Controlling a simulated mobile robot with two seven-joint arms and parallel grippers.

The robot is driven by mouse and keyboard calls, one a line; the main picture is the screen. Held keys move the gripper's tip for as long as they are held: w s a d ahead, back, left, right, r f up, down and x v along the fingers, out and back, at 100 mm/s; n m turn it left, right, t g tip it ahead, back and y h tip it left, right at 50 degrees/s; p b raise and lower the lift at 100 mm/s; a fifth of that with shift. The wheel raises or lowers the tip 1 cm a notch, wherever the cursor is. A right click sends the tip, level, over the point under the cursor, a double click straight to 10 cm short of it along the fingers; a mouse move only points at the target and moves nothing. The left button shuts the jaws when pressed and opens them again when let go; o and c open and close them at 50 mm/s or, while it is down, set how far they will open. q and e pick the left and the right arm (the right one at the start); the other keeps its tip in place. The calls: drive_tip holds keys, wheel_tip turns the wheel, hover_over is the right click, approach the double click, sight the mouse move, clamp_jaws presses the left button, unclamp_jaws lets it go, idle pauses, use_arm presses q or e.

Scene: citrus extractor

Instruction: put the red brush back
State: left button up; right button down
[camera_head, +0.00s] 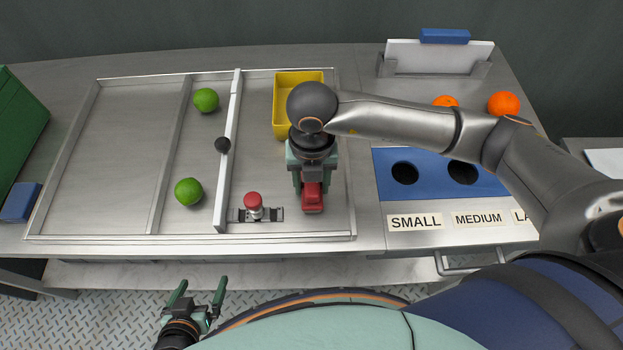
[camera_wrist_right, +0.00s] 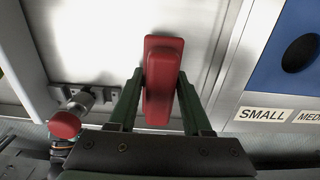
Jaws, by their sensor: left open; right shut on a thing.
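The red brush (camera_head: 312,199) is in the right part of the framed metal tray, near its front edge. It also shows in the right wrist view (camera_wrist_right: 161,75), upright between the fingers. My right gripper (camera_head: 311,183) is shut on it from above. I cannot tell whether the brush touches the tray floor. My left gripper (camera_head: 199,289) is open and empty, low in front of the counter, well away from the brush.
A red knob (camera_head: 253,200) on a metal bracket stands just left of the brush. A yellow bin (camera_head: 284,119) is behind. Two green limes (camera_head: 205,100) lie left of the white divider (camera_head: 229,150). A blue panel with holes (camera_head: 432,170) is on the right.

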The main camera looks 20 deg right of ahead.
drive_tip(key=shift+f+b, duration=0.35)
drive_tip(key=shift+c, duration=1.7)
unclamp_jaws()
drive_tip(key=shift+r, duration=0.1)
